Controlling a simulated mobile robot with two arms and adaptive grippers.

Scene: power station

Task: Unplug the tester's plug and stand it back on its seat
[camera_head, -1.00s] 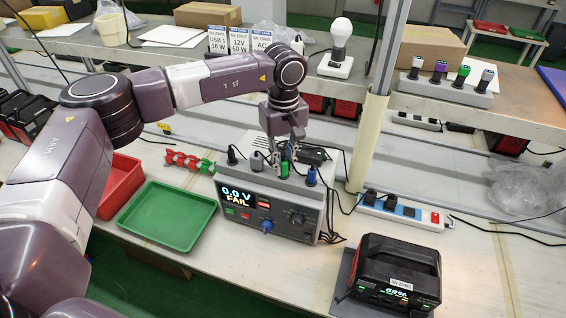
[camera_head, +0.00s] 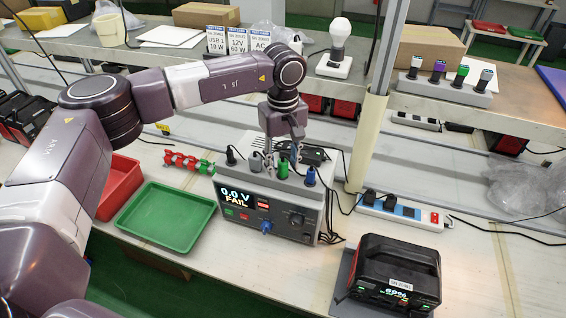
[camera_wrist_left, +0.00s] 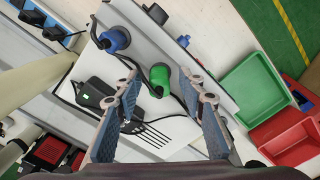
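The tester (camera_head: 268,215) is a grey box on the bench, with a display reading 0.0 V FAIL. A green plug (camera_head: 283,168) stands upright on its top, between a grey plug (camera_head: 256,162) and a blue plug (camera_head: 310,176). A black plug (camera_head: 231,155) stands at the left end of that row. My left gripper (camera_head: 283,150) is open just above the green plug. In the left wrist view the green plug (camera_wrist_left: 160,78) shows between the spread fingertips, with the blue plug (camera_wrist_left: 115,39) to one side. My right gripper is out of view.
A black power station (camera_head: 395,270) stands at the front right. A white power strip (camera_head: 410,212) with plugs lies behind it. A green tray (camera_head: 168,215) and a red bin (camera_head: 120,185) are left of the tester. Cables run beside the tester's right side.

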